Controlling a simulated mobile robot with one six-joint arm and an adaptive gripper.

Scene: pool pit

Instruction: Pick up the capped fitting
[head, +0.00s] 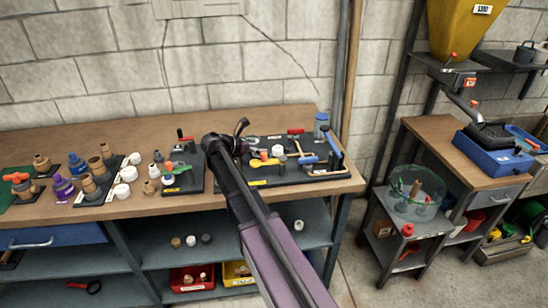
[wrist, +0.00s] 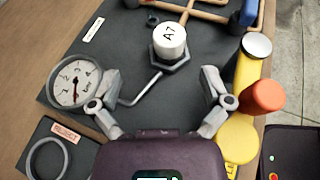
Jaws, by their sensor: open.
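The capped fitting (wrist: 170,42) has a white round cap marked A7 on a dark hex base. It stands on a dark board (wrist: 125,35) at the top middle of the wrist view. A white cap, likely the same fitting, shows in the head view (head: 278,151) just right of my arm. My gripper (wrist: 159,80) is open, its two fingers spread wide and empty. The fitting lies beyond the fingertips, roughly centred between them. In the head view my arm hides much of the gripper.
A yellow fitting with an orange knob (wrist: 262,96) is close to the right finger. Copper pipes (wrist: 205,14) lie behind. Several fittings crowd the wooden bench (head: 125,209).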

